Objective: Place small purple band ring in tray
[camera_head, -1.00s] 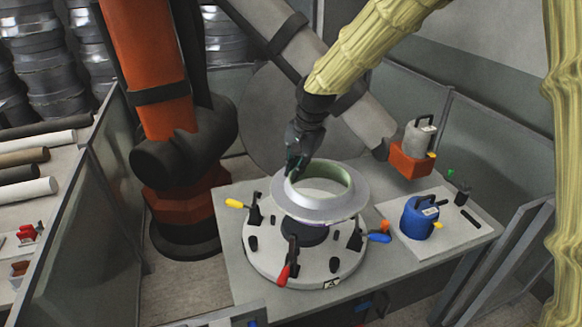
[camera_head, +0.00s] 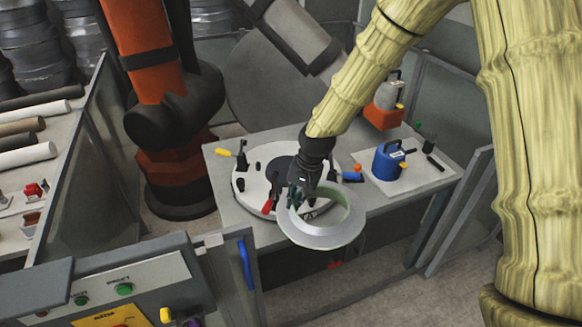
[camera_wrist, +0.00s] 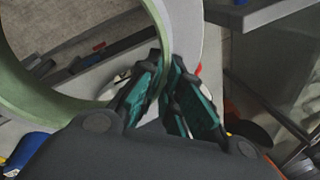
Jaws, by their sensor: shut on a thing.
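My gripper (camera_head: 297,198) is shut on the wall of a pale grey flanged ring (camera_head: 322,241) with a greenish inner face. The ring hangs in front of the round fixture plate, over the table's front edge in the head view. In the wrist view the ring (camera_wrist: 185,28) fills the upper left, and the fingers (camera_wrist: 167,80) close on its wall. No purple band shows on it now; a thin purple strip shows under it in the earlier head view. I cannot make out a tray.
The round fixture plate (camera_head: 246,183) with clamps stands on the grey table (camera_head: 222,168). A blue device (camera_head: 388,163) is to the right. A control panel (camera_head: 150,281) is at the front left. An orange robot arm (camera_head: 140,75) stands behind.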

